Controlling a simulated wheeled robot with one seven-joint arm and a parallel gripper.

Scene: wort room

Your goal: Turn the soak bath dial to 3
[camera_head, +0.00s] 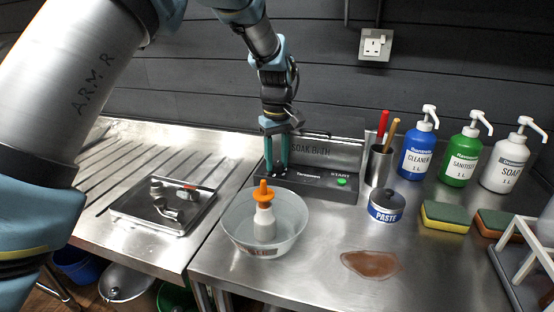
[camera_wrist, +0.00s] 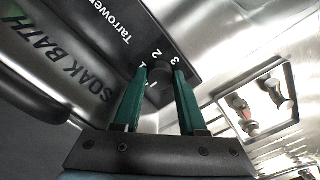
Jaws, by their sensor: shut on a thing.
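The soak bath (camera_head: 315,186) is a dark, low unit at the back of the steel bench, with a green START button (camera_head: 341,181) and a SOAK BATH label. It also shows in the wrist view (camera_wrist: 112,50). My gripper (camera_head: 276,169) points down at the unit's left end. In the wrist view my gripper (camera_wrist: 160,78) is shut on the dark dial (camera_wrist: 160,88), with a green finger on each side. White numbers, 2 and 3 among them, stand around the dial. The dial's pointer is not clear, so its setting cannot be read. In the head view the fingers hide the dial.
A clear bowl (camera_head: 235,231) with an orange-topped white bottle (camera_head: 264,216) stands in front. A paste tin (camera_head: 386,205), a tool cup (camera_head: 380,167) and pump bottles are to the right. A brown puddle (camera_head: 371,264) lies on the bench. A metal tray (camera_head: 128,209) is at left.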

